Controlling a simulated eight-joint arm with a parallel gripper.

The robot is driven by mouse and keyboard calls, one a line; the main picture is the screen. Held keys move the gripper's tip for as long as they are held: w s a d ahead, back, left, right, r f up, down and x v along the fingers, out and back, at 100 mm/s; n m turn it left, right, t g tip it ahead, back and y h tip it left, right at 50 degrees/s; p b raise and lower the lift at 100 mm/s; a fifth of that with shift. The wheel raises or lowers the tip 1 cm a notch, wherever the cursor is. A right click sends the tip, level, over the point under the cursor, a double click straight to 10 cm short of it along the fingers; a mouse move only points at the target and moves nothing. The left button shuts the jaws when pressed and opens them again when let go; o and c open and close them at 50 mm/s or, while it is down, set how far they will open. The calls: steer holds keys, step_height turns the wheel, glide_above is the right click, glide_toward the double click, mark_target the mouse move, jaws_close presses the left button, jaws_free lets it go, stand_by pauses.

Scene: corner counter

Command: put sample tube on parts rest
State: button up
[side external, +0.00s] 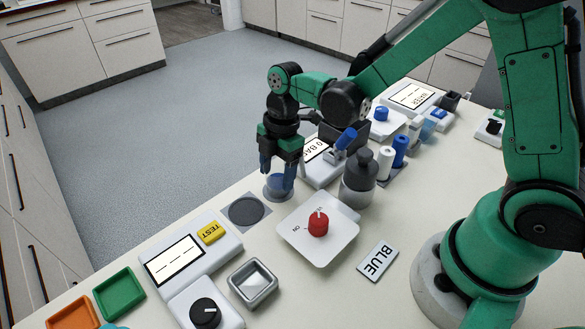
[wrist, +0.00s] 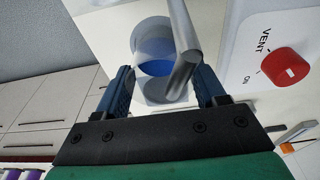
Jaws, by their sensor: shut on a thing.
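My gripper (side external: 278,170) points down at the far edge of the counter. Its two blue fingers are shut on a clear round vessel with blue in it, which I take for the sample tube (side external: 279,188). In the wrist view, the gripper (wrist: 165,75) has the sample tube (wrist: 155,66) between its fingers. A grey rod-like shape (wrist: 184,40) crosses the tube's right side; I cannot tell what it is. A dark round pad on a grey square (side external: 247,210), possibly the parts rest, lies just left of the gripper and is empty.
A white panel with a red knob (side external: 318,224) stands right of the gripper. A dark grey bottle (side external: 358,178) is close behind it. A TEST device (side external: 190,255), a metal tray (side external: 253,283) and a green tray (side external: 119,293) lie to the left. A BLUE label (side external: 377,262) lies in front.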

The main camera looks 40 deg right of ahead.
step_height(320, 180, up, 19)
steer(key=a+r, duration=0.1)
steer(key=a, duration=0.6)
steer(key=f, duration=1.5)
steer(key=shift+w+a+f, duration=0.15)
steer(key=shift+w+f, duration=0.05)
steer(key=shift+f, duration=2.1)
steer(key=shift+f, duration=0.2)
steer(key=o, duration=1.4)
